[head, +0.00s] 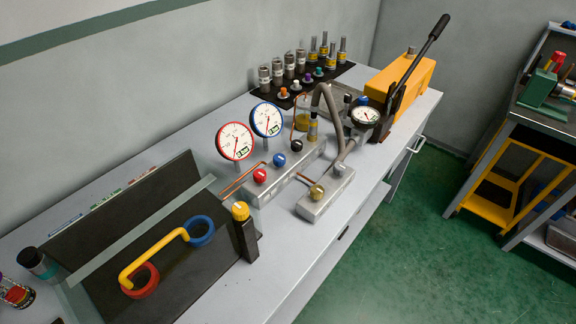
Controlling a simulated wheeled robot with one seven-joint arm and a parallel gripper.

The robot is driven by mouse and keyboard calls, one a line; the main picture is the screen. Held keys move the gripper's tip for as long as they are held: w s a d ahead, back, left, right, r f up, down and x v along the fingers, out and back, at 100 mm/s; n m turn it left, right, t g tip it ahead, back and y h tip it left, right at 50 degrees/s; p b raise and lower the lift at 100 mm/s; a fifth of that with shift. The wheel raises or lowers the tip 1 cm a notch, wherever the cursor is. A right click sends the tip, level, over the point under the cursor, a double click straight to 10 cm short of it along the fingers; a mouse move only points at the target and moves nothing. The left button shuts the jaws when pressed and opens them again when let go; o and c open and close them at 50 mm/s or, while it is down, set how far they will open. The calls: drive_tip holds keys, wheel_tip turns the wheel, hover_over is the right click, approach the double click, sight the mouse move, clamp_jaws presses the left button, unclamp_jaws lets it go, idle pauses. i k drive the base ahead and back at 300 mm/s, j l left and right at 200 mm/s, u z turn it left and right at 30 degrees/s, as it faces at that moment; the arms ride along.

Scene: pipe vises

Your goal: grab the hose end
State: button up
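A thick grey hose (328,97) arches over the metal blocks in the middle of the bench. The other side runs down to the front block (327,195), near a small gauge. Which end the task means cannot be told from this view. The hose's lower joints are small and partly hidden by neighbouring parts. My gripper is not in view.
The rear block (262,185) carries a red-rimmed gauge (235,141) and a blue-rimmed gauge (267,119). A yellow pump (405,75) with a black lever stands right of the hose. Several fittings stand behind on a black mat (262,92). Green floor (420,240) is clear in front.

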sight(313, 118)
drive_tip(key=l+u, duration=0.1)
drive_tip(key=u, duration=0.3)
drive_tip(key=i+l+u, duration=0.15)
drive_tip(key=u, duration=0.2)
drive_tip(key=l+u, duration=0.1)
drive_tip(key=u, duration=0.3)
drive_tip(key=l+u, duration=0.15)
drive_tip(key=u, duration=0.25)
drive_tip(key=l+u, duration=0.25)
drive_tip(key=l, duration=0.5)
drive_tip(key=l+u, duration=0.2)
drive_tip(key=l, duration=0.55)
drive_tip(key=k+l+u, duration=0.25)
drive_tip(key=l, duration=1)
drive_tip(key=i, duration=0.5)
